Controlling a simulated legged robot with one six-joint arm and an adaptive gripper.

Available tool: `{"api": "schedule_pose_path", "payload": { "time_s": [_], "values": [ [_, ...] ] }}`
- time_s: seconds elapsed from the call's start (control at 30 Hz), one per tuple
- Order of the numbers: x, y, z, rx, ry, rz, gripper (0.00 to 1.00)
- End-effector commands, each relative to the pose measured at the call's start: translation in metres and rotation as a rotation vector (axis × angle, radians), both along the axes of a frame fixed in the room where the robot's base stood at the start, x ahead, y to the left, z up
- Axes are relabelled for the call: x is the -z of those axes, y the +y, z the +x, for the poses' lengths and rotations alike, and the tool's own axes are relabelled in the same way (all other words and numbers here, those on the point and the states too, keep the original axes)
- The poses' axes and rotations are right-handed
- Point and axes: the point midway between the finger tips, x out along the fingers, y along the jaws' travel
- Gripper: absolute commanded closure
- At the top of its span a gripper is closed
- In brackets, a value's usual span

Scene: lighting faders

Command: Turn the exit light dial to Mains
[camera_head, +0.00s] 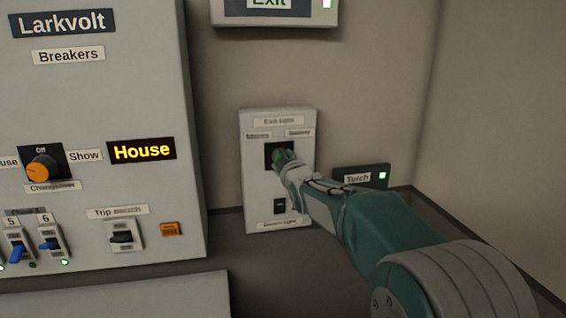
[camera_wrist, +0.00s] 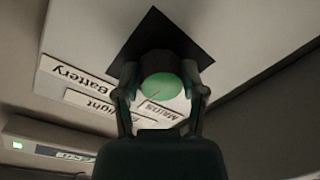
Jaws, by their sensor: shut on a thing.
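The exit light panel (camera_head: 253,205) is a pale box on the back wall, with blurred labels and a dark square plate (camera_head: 269,148). The dial (camera_head: 280,156) is a round green knob on that plate, partly hidden by my gripper (camera_head: 286,163). In the wrist view the dial (camera_wrist: 160,86) sits between the two fingers of my gripper (camera_wrist: 160,94), which is shut on it. The Mains label (camera_wrist: 161,109) shows between the fingers, and the Battery label (camera_wrist: 79,78) lies to the left, both turned over. I cannot tell where the dial points.
A small dark switch (camera_head: 280,206) sits below the dial. The Exit sign (camera_head: 275,18) hangs above, and a Torch box (camera_head: 359,177) with a green light is at right. The breaker cabinet (camera_head: 90,110), with an orange knob (camera_head: 41,169), stands at left.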

Motion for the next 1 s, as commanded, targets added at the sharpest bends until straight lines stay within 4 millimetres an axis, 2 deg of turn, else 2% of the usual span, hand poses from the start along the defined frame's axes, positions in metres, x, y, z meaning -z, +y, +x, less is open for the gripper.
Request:
{"api": "schedule_pose_path", "payload": {
  "time_s": [0.6,1.0],
  "values": [
    [-0.0024,0.0013,0.0,-0.002,-0.156,-0.54,0.94],
    [-0.0023,0.0018,-0.0001,-0.004,-0.215,-0.752,0.94]
  ]
}}
